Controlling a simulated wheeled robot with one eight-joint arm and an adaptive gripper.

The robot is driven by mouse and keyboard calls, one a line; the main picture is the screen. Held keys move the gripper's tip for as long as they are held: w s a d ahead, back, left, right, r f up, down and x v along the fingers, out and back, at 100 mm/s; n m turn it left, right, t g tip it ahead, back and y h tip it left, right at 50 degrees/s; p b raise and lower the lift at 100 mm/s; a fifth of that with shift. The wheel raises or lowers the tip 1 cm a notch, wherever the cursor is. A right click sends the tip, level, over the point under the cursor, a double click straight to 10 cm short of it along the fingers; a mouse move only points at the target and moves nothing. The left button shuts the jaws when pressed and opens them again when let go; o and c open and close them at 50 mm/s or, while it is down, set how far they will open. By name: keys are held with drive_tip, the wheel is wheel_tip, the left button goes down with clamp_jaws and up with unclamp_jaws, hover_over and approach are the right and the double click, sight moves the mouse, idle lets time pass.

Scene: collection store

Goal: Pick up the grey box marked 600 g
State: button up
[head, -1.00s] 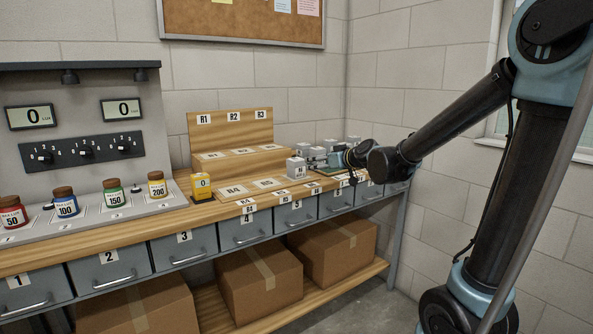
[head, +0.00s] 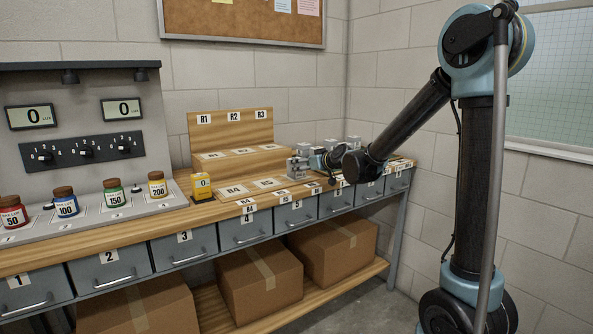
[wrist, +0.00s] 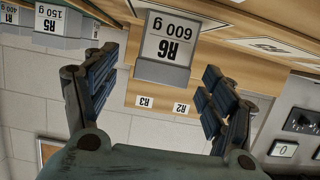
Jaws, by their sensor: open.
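The grey box marked R6 600 g (wrist: 165,55) shows upside down in the wrist view, at the top centre. It sits on the wooden bench. My gripper (wrist: 150,85) is open, with one dark ribbed finger to each side in the picture and the box beyond and between the fingertips. I cannot tell whether the fingers reach around it; I see no contact. In the head view my gripper (head: 307,162) is at the right part of the bench, close to a grey box (head: 297,168) that it partly overlaps. Its label is unreadable there.
Other grey boxes, one marked R5 150 g (wrist: 62,22), stand beside in the wrist view. A stepped wooden rack (head: 232,128) marked R1 to R3 stands behind. A yellow device (head: 202,188) and several coloured jars are at left. Label plates R4 and others lie on the bench.

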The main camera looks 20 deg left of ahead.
drive_tip(key=shift+x, duration=2.75)
drive_tip(key=shift+s, duration=0.1)
drive_tip(key=c, duration=1.2)
